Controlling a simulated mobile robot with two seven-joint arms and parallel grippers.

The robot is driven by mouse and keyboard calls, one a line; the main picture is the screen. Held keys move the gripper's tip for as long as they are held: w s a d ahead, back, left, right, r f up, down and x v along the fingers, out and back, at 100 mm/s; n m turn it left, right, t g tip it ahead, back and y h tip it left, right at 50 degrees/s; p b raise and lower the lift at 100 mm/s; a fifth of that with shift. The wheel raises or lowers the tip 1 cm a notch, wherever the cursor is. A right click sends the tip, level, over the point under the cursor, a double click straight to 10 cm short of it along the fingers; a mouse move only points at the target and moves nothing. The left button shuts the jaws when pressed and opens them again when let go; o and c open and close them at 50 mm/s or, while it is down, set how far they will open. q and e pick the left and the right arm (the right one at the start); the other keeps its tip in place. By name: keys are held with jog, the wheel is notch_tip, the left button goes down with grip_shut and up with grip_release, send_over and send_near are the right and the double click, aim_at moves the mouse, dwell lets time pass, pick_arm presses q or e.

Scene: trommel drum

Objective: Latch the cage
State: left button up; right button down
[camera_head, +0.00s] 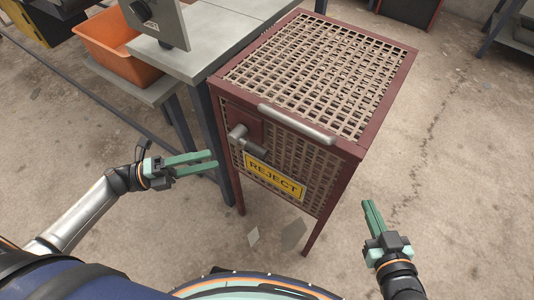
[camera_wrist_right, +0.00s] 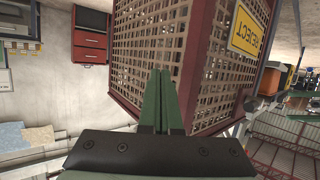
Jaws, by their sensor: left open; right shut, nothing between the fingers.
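The cage (camera_head: 318,72) is a dark red frame with tan mesh panels, standing on legs in the middle of the head view. Its front bears a yellow REJECT sign (camera_head: 274,176), a grey latch handle (camera_head: 243,138) at the upper left and a long grey bar handle (camera_head: 296,124) along the top edge. My left gripper (camera_head: 214,161) is open and empty, just left of the cage front and below the latch. My right gripper (camera_head: 371,211) is shut and empty, right of the cage and apart from it. The right wrist view shows its closed fingers (camera_wrist_right: 160,95) before the mesh.
A grey table (camera_head: 205,45) stands against the cage's left side, with a grey machine part on it. An orange bin (camera_head: 112,45) sits on a lower shelf further left. The concrete floor right of the cage is clear.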

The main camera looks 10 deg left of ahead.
aim_at(255, 148)
pick_arm(q)
jog(key=x, duration=1.2)
jog(key=shift+d, duration=0.15)
pick_arm(e)
jog(key=shift+s+f+g, duration=0.25)
jog(key=shift+f, duration=0.2)
jog(key=shift+s+f+g, duration=0.2)
jog(key=shift+f+g, duration=0.05)
jog(key=shift+f, duration=0.2)
pick_arm(q)
grip_shut()
